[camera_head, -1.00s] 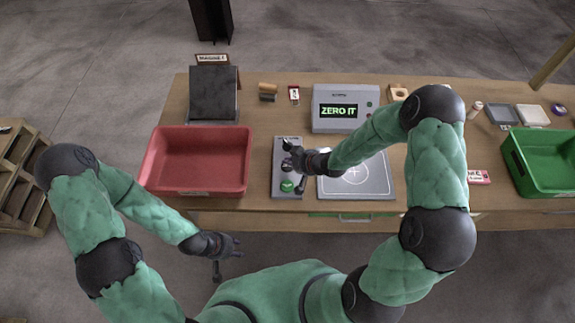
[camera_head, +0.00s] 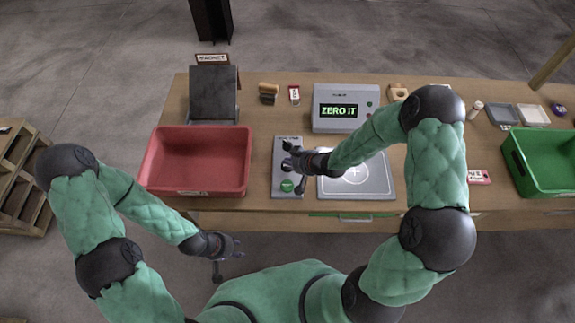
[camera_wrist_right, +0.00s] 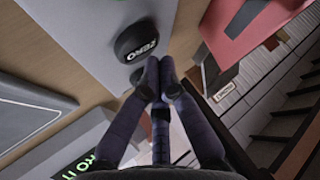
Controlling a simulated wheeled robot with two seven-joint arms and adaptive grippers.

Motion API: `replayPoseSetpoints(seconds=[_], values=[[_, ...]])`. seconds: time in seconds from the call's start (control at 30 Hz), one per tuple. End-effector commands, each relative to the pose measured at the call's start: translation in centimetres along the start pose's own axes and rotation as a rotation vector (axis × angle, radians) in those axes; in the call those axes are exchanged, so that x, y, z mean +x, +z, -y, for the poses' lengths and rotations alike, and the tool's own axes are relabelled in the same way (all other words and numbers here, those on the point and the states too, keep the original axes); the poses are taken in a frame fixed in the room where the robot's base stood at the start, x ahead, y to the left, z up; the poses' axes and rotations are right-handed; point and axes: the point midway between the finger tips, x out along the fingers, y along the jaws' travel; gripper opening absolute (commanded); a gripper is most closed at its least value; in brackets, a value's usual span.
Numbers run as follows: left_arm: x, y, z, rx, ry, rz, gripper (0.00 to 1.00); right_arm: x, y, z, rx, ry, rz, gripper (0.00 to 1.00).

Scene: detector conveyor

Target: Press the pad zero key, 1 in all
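The key panel (camera_head: 278,187) lies on the table between the red bin and the white-marked pad (camera_head: 380,186). Its black key marked ZERO (camera_wrist_right: 137,42) shows in the right wrist view. My right gripper (camera_wrist_right: 160,78) has its fingertips together, close beside that key; I cannot tell whether they touch it. In the head view my right gripper (camera_head: 289,157) is over the upper part of the panel and hides the key there. A green key (camera_head: 287,186) sits nearer the front. The display (camera_head: 339,111) reads ZERO IT. My left gripper (camera_head: 228,249) hangs in front of the table, away from the panel.
The red bin (camera_head: 198,189) stands left of the panel, and a green bin (camera_head: 555,183) at the far right. A dark slanted plate (camera_head: 213,93) under a MAGNET sign is behind the red bin. Small items lie along the back.

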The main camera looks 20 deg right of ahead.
Motion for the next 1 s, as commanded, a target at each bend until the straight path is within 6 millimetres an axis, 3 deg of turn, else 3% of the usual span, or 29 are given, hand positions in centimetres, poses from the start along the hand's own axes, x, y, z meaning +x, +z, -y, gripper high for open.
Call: replayPoseSetpoints(seconds=[1.0], values=[[0.81,-0.03,0.29,0.0,0.0,0.0,0.4,0.74,0.74,-0.29,0.001,0.0,0.0,0.0]])
